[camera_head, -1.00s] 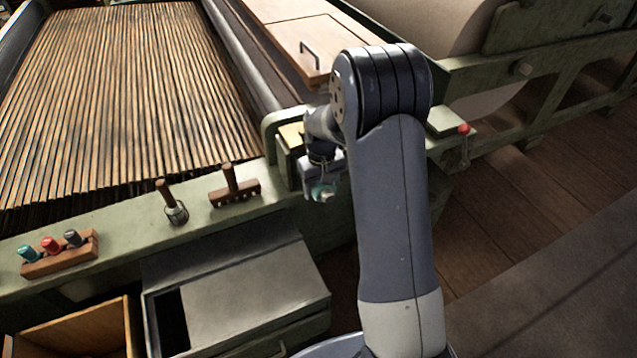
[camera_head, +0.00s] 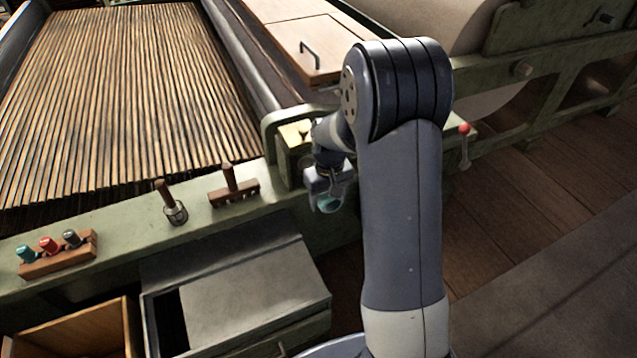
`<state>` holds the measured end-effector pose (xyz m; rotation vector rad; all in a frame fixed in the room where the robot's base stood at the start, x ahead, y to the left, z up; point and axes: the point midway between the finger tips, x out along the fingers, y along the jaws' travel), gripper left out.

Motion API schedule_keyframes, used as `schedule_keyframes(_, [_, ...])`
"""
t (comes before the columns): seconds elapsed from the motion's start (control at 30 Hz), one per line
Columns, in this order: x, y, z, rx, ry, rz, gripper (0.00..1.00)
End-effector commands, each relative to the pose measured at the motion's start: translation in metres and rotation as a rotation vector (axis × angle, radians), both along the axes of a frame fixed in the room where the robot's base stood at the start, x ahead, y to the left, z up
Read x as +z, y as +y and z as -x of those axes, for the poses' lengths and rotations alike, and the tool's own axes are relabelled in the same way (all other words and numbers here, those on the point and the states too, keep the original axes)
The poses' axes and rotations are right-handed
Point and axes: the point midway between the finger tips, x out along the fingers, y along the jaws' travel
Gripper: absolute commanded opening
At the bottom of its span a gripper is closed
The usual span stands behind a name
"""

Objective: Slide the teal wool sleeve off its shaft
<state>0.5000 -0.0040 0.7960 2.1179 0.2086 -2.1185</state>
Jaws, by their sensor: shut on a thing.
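My gripper (camera_head: 328,197) is shut on the teal wool sleeve (camera_head: 328,204), a small teal ring-like piece at its tip, beside the right end of the green machine rail. My arm and wrist hide part of that area. I cannot make out the shaft or tell whether the sleeve is still around it.
A rack (camera_head: 58,255) with teal, red and dark spools stands at the left of the green rail (camera_head: 110,225). A wooden-handled tool (camera_head: 172,203) and a brush-like comb (camera_head: 233,188) are on the rail. A red-knobbed lever (camera_head: 464,135) is at the right. An open wooden drawer (camera_head: 75,325) is below.

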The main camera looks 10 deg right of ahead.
Motion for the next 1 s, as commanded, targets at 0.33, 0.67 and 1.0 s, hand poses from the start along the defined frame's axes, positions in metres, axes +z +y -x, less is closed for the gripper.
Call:
schedule_keyframes(0.33, [0.000,-0.003,0.014,0.000,0.000,0.000,0.48])
schedule_keyframes(0.67, [0.000,-0.005,0.027,0.000,0.000,0.000,0.48])
schedule_keyframes(1.0, [0.000,-0.008,0.040,0.000,0.000,0.000,0.48])
